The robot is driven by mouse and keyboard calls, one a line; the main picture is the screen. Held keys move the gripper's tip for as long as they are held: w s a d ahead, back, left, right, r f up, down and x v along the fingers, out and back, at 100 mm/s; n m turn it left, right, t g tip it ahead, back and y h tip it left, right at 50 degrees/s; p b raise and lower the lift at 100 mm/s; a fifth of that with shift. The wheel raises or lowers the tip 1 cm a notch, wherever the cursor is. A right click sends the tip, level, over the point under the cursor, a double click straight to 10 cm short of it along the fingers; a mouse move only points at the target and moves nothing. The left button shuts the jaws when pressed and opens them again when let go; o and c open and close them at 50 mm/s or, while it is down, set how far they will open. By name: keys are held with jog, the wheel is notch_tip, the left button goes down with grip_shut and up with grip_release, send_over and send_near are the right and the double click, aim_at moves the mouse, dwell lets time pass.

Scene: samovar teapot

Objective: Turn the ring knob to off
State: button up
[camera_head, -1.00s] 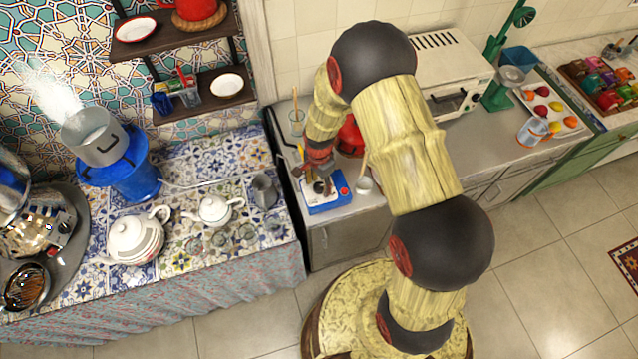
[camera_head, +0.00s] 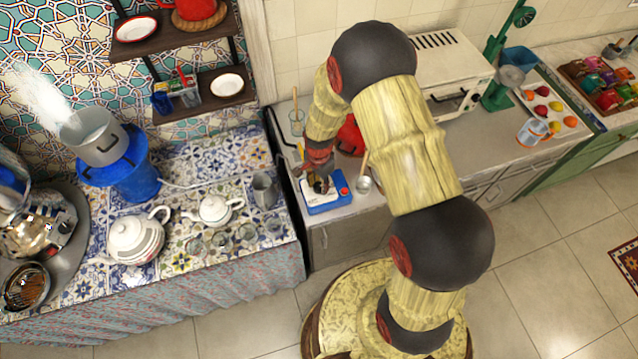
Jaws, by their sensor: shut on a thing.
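A small blue and white device (camera_head: 326,199) with a red button sits near the front edge of the grey counter, to the left of the toaster oven. My gripper (camera_head: 321,184) is over its white top, pointing down. The gripper is shut on a small dark knob on the device's top. The knob is mostly hidden by the fingers, so its ring shape and its angle cannot be made out.
A small metal cup (camera_head: 364,184) stands just right of the device. A red pot (camera_head: 351,137) is behind my arm, and a glass (camera_head: 297,122) stands at the back left. A white toaster oven (camera_head: 450,75) is to the right. A tiled table (camera_head: 190,180) with teapots lies left.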

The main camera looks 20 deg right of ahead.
jog(key=shift+n, duration=0.3)
jog(key=n+b, duration=0.1)
jog(key=n, duration=0.2)
jog(key=n+b, duration=0.1)
jog(key=n, duration=0.4)
jog(key=shift+b, duration=0.35)
jog(key=n+b, duration=0.1)
jog(key=n, duration=0.3)
jog(key=shift+w+n, duration=0.1)
jog(key=shift+n, duration=0.2)
jog(key=shift+n+b, duration=0.3)
jog(key=shift+n, duration=2)
jog(key=o, duration=1.2)
jog(key=shift+c, duration=0.2)
